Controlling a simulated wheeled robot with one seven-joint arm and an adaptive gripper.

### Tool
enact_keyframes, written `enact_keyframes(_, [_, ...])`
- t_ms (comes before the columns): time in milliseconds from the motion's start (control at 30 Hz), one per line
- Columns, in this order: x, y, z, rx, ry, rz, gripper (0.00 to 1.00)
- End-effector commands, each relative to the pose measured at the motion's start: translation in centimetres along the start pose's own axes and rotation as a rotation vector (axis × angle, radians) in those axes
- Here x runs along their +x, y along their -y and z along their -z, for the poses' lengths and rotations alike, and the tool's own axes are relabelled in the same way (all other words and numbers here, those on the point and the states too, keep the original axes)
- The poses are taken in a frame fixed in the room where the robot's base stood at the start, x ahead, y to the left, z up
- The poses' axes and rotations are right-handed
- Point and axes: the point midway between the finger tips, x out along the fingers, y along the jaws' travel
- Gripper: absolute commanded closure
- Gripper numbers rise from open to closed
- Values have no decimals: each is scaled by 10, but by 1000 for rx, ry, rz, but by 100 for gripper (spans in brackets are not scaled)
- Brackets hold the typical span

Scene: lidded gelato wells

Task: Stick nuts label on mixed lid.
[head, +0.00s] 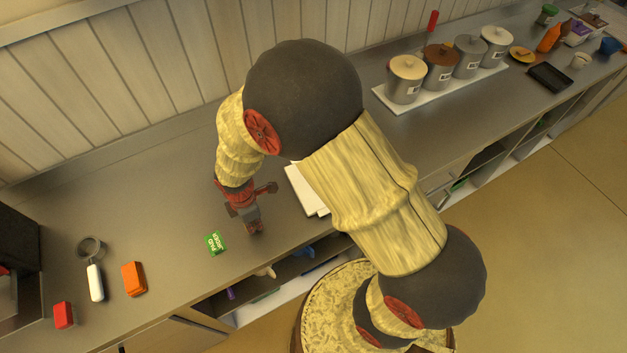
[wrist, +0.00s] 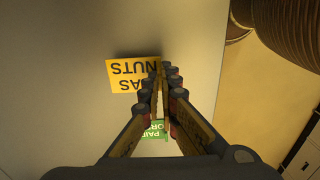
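My gripper (head: 254,228) is low over the counter. In the wrist view its fingers (wrist: 162,70) are nearly together with a thin yellowish strip between them. A yellow label (wrist: 125,76) reading "HAS NUTS", upside down, sits at the fingertips and appears pinched along its right side. In the head view this label is hidden. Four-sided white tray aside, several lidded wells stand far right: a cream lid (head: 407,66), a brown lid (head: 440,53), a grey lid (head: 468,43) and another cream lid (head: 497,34). I cannot tell which is the mixed lid.
A green label (head: 215,242) lies left of my gripper. An orange block (head: 134,279), a red block (head: 63,315) and a white-handled tool (head: 95,283) lie further left. White sheets (head: 300,188) lie partly under my arm. The wells' white tray (head: 392,107) is right.

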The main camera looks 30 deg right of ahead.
Motion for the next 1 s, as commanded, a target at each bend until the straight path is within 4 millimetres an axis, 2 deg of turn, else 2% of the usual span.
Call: enact_keyframes(1000, [-12,-3,0,0,0,0,100])
